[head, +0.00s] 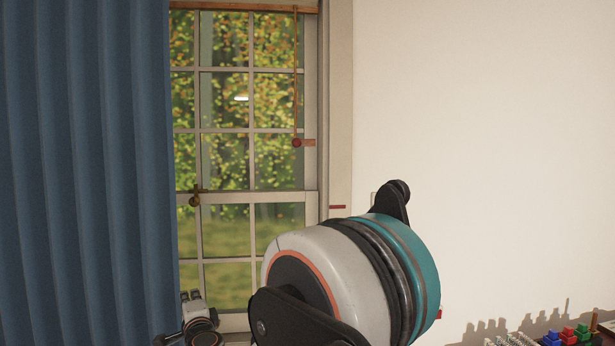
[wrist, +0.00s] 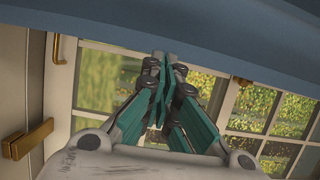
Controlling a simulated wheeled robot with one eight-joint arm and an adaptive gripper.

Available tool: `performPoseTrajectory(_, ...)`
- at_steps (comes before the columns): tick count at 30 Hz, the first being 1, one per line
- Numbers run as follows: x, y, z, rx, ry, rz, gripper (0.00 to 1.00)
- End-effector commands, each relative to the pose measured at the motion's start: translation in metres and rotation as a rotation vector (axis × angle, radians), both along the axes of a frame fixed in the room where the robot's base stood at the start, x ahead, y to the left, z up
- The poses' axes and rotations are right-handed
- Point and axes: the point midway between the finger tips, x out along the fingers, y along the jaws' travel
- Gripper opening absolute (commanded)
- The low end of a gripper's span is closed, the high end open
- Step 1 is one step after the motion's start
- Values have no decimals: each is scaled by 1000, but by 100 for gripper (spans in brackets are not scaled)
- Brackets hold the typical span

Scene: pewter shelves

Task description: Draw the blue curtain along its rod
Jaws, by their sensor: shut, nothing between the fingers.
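The blue curtain (head: 85,170) hangs in vertical folds over the left of the head view. Its right edge lies against the left part of the window, and the window's right part is uncovered. In the wrist view the curtain (wrist: 200,35) crosses the top as a blue band, close to the fingertips. My gripper (wrist: 168,62) is shut, its teal fingers together with no cloth between them. Whether the tips touch the curtain I cannot tell. The curtain's rod is not clearly seen; the curtain's top is out of frame.
The window (head: 245,160) has a brass latch (head: 195,197) and a hanging cord with a red knob (head: 296,142). A brass handle (wrist: 28,138) shows at left in the wrist view. Coloured pieces (head: 567,335) stand at lower right. The pale wall (head: 480,130) is bare.

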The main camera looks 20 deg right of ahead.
Motion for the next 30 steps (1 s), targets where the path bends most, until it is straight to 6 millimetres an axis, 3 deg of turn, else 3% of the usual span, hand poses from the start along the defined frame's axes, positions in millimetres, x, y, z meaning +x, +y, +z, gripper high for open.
performPoseTrajectory(21, 29, 101, 0, 0, 0, 3, 0)
performPoseTrajectory(30, 34, 119, 0, 0, 0, 1, 0)
